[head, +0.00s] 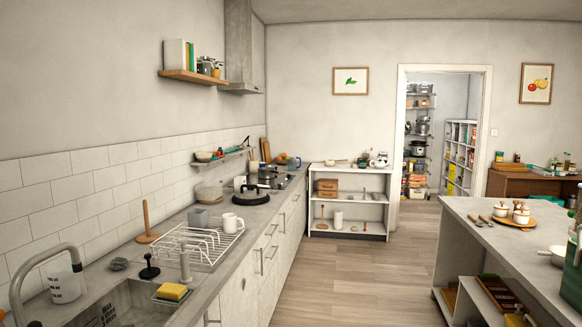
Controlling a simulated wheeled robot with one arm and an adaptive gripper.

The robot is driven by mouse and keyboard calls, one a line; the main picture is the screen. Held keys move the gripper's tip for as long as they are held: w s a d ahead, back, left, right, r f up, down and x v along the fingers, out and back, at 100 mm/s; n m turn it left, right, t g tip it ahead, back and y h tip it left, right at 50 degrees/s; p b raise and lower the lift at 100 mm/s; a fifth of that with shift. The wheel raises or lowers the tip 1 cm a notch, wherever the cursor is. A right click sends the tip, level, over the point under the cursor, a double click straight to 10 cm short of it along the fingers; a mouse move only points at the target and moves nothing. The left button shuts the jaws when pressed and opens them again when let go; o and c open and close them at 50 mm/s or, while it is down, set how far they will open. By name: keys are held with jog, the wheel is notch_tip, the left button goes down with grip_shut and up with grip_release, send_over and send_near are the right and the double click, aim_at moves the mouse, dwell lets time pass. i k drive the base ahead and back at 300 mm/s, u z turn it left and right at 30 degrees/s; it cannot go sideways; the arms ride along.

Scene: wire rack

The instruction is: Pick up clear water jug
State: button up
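I cannot make out the clear water jug for certain in the head view. A pale, see-through vessel (209,197) stands on the left counter against the tiled wall, but it is too small to tell whether it is a jug or a bowl. A wire rack (203,247) stands on the same counter, with a white mug (231,222) and a grey cup (198,219) beside or behind it. My gripper is not in view.
The left counter (128,262) has a sink in front and a stove further back. An island (490,238) stands at right. The wooden floor (345,275) between them is clear. A doorway at the back opens onto a pantry with wire shelves (420,130).

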aim_at(291, 160)
jog(key=z, duration=0.15)
jog(key=i, duration=0.9)
jog(key=z, duration=0.35)
jog(key=i, duration=1.75)
jog(key=z, duration=0.2)
jog(key=i, duration=3.55)
jog(key=u, duration=0.5)
jog(key=i, duration=1.7)
jog(key=u, duration=1.7)
jog(key=i, duration=1.35)
jog(key=u, duration=1)
jog(key=i, duration=0.35)
jog(key=u, duration=0.05)
